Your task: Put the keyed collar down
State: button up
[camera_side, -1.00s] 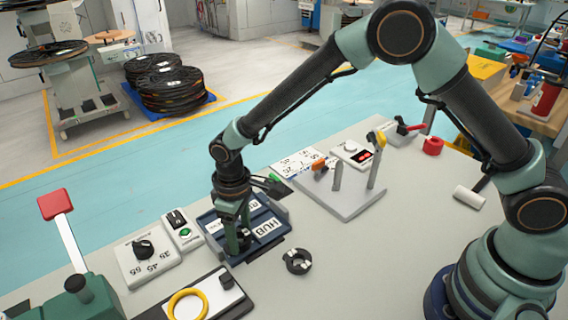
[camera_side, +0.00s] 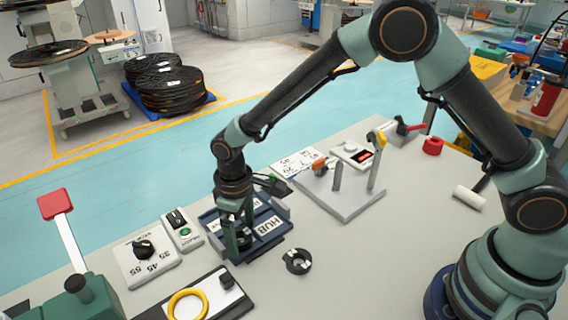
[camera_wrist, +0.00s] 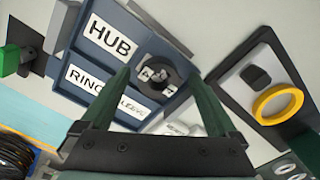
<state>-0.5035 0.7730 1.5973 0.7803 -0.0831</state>
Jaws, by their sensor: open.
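A dark collar (camera_wrist: 158,76) with pale marks lies in the blue labelled tray (camera_side: 275,242), by the tray's wall in the wrist view. It is on the side of the HUB label (camera_wrist: 110,38) away from the green block. My gripper (camera_wrist: 161,72) is open, its two green fingers on either side of the collar with visible gaps. In the side view my gripper (camera_side: 239,240) reaches down into the tray and mostly hides this collar. A second dark ring with pale marks (camera_side: 297,261) lies on the bench outside the tray. I cannot tell which one is the keyed collar.
A yellow ring (camera_side: 187,304) lies on a dark-edged panel in front of the tray. A dial box (camera_side: 148,262) and a switch box (camera_side: 182,229) stand to the left. A grey plate with upright posts (camera_side: 345,200) is behind right. The bench right of the loose ring is clear.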

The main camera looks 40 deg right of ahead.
notch_tip(320, 180, up, 12)
jog(key=s+d+r+m+t, duration=0.2)
jog(key=s+d+r+m, duration=0.1)
jog(key=d+r, duration=0.7)
jog(key=s+d+r+m+t, duration=0.1)
jog(key=s+d+m+t, duration=0.2)
jog(key=s+d, duration=0.6)
jog(key=d, duration=0.3)
jog(key=shift+d+m+t, duration=0.15)
jog(key=shift+m+t, duration=0.15)
jog(key=shift+m, duration=0.1)
jog(key=shift+o, duration=0.4)
jog(key=shift+r, duration=0.1)
